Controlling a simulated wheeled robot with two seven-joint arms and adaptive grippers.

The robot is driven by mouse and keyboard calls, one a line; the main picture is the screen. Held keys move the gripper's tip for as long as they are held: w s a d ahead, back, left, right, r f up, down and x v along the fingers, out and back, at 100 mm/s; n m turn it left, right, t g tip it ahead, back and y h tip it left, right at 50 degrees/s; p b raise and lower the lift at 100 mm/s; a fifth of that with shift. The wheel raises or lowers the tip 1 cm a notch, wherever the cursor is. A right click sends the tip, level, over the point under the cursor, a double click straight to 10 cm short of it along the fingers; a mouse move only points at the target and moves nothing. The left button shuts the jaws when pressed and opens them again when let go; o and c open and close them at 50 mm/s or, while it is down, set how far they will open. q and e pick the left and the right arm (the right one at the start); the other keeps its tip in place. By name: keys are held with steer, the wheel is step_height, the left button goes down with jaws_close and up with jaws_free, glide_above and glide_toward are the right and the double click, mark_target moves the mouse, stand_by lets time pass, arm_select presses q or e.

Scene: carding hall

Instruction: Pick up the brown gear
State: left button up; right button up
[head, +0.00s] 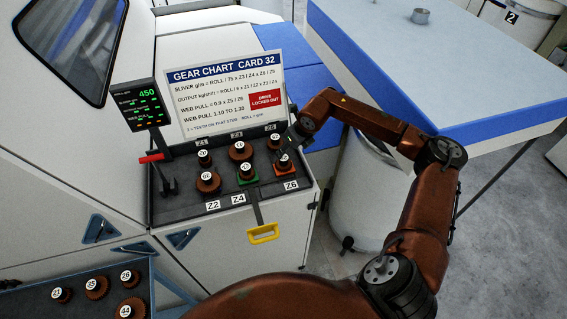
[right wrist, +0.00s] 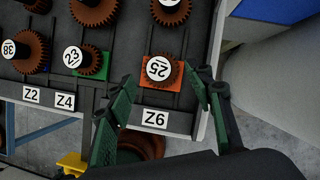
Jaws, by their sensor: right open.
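Several brown gears sit on the dark panel of the machine. The one at Z6, marked 25 (right wrist: 165,72), stands on an orange square; it also shows in the head view (head: 284,168). My right gripper (right wrist: 164,92) is open, its green-padded fingers spread to the left and right of this gear's near side, with nothing between them that I can see held. In the head view the right gripper (head: 287,148) hangs just above the Z6 gear and partly covers it. My left gripper is not in view.
A gear marked 23 (right wrist: 88,62) on a green square stands close left of Z6. More gears, including one marked 35 (head: 96,287), sit in a lower tray. A chart card (head: 228,95) stands behind the panel. A yellow handle (head: 263,234) juts out in front.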

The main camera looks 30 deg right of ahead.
mark_target(284, 157)
steer(key=p+x, duration=0.1)
steer(key=x, duration=0.1)
steer(key=p+x, duration=0.1)
steer(key=x, duration=0.1)
steer(key=p+x, duration=0.1)
steer(key=x, duration=0.1)
steer(key=shift+s+a+f+p, duration=0.2)
steer(key=shift+f+p, duration=0.2)
steer(key=shift+f, duration=0.05)
steer(key=shift+w+f, duration=0.2)
steer(key=shift+f, duration=0.2)
steer(key=shift+c, duration=0.9)
jaws_close()
